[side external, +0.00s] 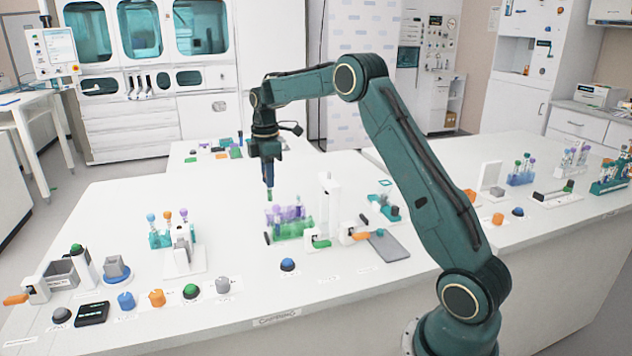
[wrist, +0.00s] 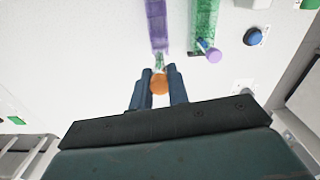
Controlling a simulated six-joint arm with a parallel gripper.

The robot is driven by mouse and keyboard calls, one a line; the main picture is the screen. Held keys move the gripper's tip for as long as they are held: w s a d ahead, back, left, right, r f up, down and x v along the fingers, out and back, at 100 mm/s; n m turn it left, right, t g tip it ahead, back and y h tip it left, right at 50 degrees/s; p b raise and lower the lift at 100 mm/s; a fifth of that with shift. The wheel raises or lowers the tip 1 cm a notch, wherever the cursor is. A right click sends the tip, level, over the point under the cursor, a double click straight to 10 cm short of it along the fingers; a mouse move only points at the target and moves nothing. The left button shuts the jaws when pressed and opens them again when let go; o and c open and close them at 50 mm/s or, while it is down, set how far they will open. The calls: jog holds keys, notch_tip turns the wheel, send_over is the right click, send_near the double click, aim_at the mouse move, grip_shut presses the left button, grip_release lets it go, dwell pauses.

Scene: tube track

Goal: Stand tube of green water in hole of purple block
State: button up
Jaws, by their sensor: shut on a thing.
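My gripper (side external: 268,188) points down above the left end of the purple block and is shut on a tube. The wrist view shows the tube's orange cap (wrist: 159,84) between the two fingers, with its green water (wrist: 158,62) beyond. The tube's green lower end (side external: 269,197) sticks out below the fingers in the side view. The see-through purple block (side external: 289,213) lies beside a see-through green block (side external: 294,231). The purple block (wrist: 157,24) shows at the top of the wrist view, close to the tube's end. I cannot tell whether the tube is over a hole.
A purple-capped tube (wrist: 214,55) is at the green block (wrist: 204,22). A white stand (side external: 328,200) rises to the right of the blocks. A blue button (side external: 288,264) is in front. A teal rack with capped tubes (side external: 160,239) stands left.

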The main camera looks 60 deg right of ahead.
aim_at(270, 201)
jog(key=shift+f, duration=0.85)
jog(key=shift+f, duration=1.65)
dwell(1.8)
jog(key=o, duration=0.8)
jog(key=shift+o, duration=0.2)
notch_tip(270, 201, up, 14)
jog(key=shift+f, duration=0.1)
dwell(0.6)
dwell(0.6)
